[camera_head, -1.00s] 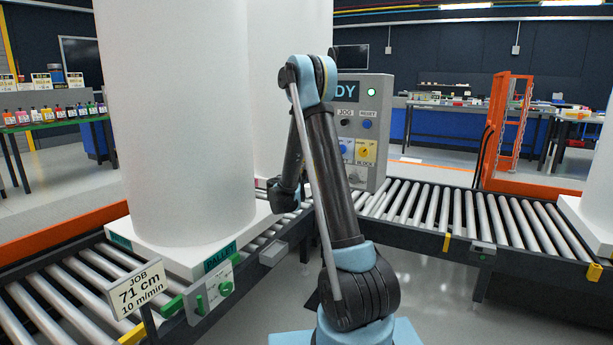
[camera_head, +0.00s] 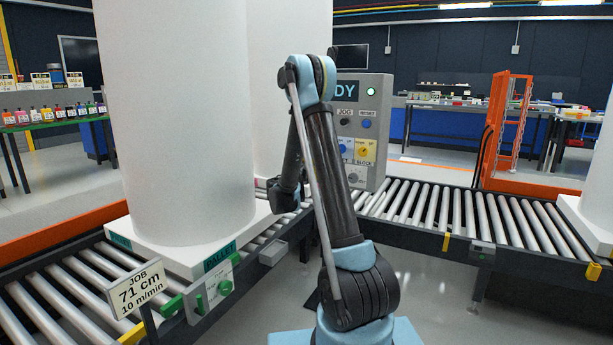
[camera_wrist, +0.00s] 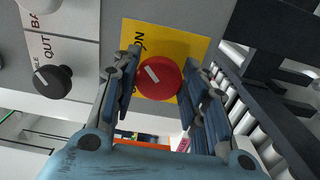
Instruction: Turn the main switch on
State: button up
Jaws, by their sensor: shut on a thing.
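The main switch (camera_wrist: 161,79) is a red round knob with a white pointer mark, on a yellow plate (camera_wrist: 196,48) in the wrist view. The plate carries lettering ending in "ON", partly covered by a finger. The pointer slants from upper left to lower right. My gripper (camera_wrist: 158,72) has one finger on each side of the knob and is shut on it. In the head view the knob and my fingertips are hidden. The grey control box (camera_head: 378,110) stands there behind my arm.
In the wrist view a black knob (camera_wrist: 53,82) sits left of the switch. Roller conveyors (camera_head: 480,215) run beside the box. A large white cylinder (camera_head: 178,120) stands on a pallet at left. An orange frame (camera_head: 508,130) stands at right.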

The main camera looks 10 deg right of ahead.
jog(key=shift+s+d+f, duration=0.1)
jog(key=shift+d, duration=0.05)
jog(key=o, duration=1.1)
jog(key=v, duration=1.1)
jog(key=shift+s+a, duration=0.25)
jog(key=shift+a, duration=0.1)
